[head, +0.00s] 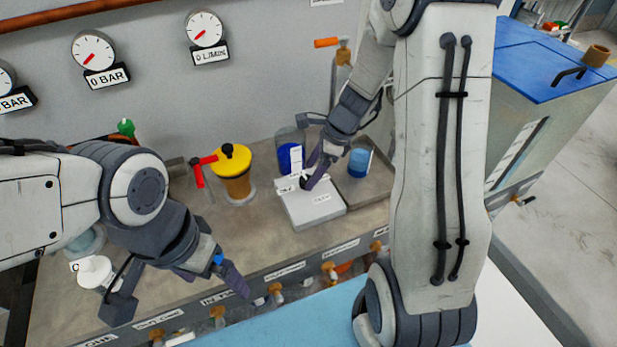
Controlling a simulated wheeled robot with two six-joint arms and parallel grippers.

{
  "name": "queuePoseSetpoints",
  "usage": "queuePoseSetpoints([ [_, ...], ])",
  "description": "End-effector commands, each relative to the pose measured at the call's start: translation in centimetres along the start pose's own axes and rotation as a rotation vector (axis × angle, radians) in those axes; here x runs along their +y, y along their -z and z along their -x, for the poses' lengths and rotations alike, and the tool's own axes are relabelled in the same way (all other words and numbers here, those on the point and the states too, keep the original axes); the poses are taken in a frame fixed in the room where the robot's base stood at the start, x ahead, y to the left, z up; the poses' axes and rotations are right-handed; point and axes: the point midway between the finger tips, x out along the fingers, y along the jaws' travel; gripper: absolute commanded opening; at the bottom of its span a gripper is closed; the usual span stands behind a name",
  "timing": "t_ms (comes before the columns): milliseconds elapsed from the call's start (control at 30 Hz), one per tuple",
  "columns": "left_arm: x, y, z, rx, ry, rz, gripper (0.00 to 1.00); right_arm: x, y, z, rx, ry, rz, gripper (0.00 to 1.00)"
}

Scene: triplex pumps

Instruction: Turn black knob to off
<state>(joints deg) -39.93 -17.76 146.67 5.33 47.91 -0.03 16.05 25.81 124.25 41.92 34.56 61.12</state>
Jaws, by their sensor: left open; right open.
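The black knob (304,182) sits on top of a light grey box (316,212) on the bench, with small white labels around it that are too small to read surely. My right gripper (304,152) is open, reaching down over the box from the upper right. One dark finger comes down at the knob and partly covers it; I cannot tell whether it touches. The knob's pointing direction is not clear. My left gripper (178,291) is open and empty over the front left of the bench, well away from the knob.
Brass valves (329,268) line the bench front. Gauges (93,51) hang on the wall.

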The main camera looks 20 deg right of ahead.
Motion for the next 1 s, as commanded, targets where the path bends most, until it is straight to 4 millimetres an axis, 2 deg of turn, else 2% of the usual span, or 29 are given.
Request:
queuePoseSetpoints([
  [33, 0.0, 0.0, -0.3, 0.0, 0.0, 0.0, 1.0, 0.0, 0.0, -0.9, 0.0, -0.002, 0.002, 0.77],
  [200, 0.0, 0.0, -0.5, 0.0, 0.0, 0.0, 1.0, 0.0, 0.0, -2.1, 0.0, 0.0, 0.002, 0.77],
  [500, 0.0, 0.0, -0.5, 0.0, 0.0, 0.0, 1.0, 0.0, 0.0, -2.3, 0.0, 0.001, 0.002, 0.77],
  [567, 0.0, 0.0, -0.5, 0.0, 0.0, 0.0, 1.0, 0.0, 0.0, -2.3, 0.0, 0.001, 0.002, 0.58],
  [700, 0.0, 0.0, -0.5, 0.0, 0.0, 0.0, 1.0, 0.0, 0.0, -2.3, 0.0, 0.001, 0.002, 0.04],
  [733, 0.0, 0.0, -0.5, 0.0, 0.0, 0.0, 1.0, 0.0, 0.0, -2.3, 0.0, 0.001, 0.002, 0.0],
  [1000, 0.0, 0.0, -0.2, 0.0, 0.0, 0.0, 1.0, 0.0, -0.1, -2.2, 0.0, -0.01, 0.023, 0.0],
])
